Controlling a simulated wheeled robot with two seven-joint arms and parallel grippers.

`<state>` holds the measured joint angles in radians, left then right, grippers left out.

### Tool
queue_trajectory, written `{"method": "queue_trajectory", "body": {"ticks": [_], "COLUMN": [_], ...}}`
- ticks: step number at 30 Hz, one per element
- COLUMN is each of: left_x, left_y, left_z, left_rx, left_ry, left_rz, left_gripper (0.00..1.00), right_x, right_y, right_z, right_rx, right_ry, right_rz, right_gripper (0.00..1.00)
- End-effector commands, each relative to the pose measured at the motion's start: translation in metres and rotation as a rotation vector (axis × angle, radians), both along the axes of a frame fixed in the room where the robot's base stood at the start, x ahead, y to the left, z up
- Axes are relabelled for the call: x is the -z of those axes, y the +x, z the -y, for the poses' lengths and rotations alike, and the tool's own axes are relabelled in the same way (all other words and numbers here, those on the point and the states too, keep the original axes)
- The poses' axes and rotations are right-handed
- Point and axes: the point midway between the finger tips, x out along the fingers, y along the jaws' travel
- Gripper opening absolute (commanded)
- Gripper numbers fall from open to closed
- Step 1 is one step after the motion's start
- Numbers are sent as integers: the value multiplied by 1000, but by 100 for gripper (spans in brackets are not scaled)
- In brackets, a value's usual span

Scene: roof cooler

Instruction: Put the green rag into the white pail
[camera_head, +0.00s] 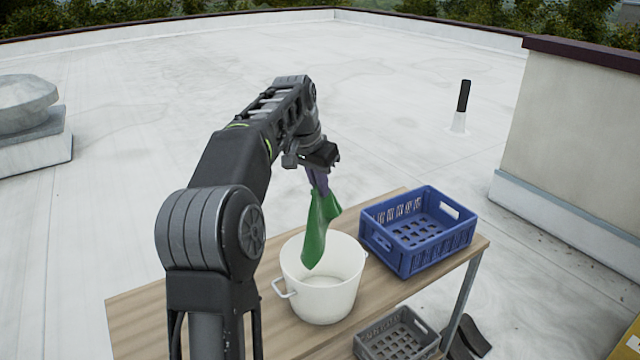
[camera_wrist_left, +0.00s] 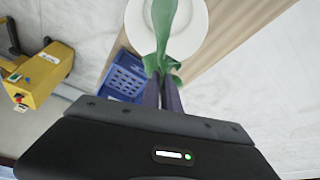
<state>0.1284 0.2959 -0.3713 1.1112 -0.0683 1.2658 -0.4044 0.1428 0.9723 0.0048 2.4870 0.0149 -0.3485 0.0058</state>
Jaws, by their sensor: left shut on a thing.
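My left gripper (camera_head: 318,182) is shut on the green rag (camera_head: 316,230), which hangs down from its fingertips. The rag hangs over the white pail (camera_head: 318,299), and its lower tip shows against the pail's opening. In the left wrist view the rag (camera_wrist_left: 163,38) hangs from the fingers (camera_wrist_left: 163,90), with the pail (camera_wrist_left: 196,38) behind it. The pail stands upright on the wooden table, its handle on the left. My right gripper is not in view.
A blue crate (camera_head: 463,236) stands on the wooden table (camera_head: 130,318) right of the pail. A yellow machine (camera_wrist_left: 47,76) shows in the left wrist view. A wall (camera_head: 575,140) stands at the right.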

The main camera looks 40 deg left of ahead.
Motion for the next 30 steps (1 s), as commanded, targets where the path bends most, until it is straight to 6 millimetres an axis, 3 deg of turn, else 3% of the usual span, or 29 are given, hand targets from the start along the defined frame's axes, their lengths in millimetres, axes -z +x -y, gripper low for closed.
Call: {"method": "queue_trajectory", "body": {"ticks": [30], "left_x": [57], "left_y": [0], "left_z": [0], "left_rx": [0], "left_ry": [0], "left_rz": [0], "left_gripper": [0], "right_x": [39], "right_y": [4], "right_z": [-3], "right_rx": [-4], "right_ry": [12], "right_rz": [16], "right_gripper": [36]}}
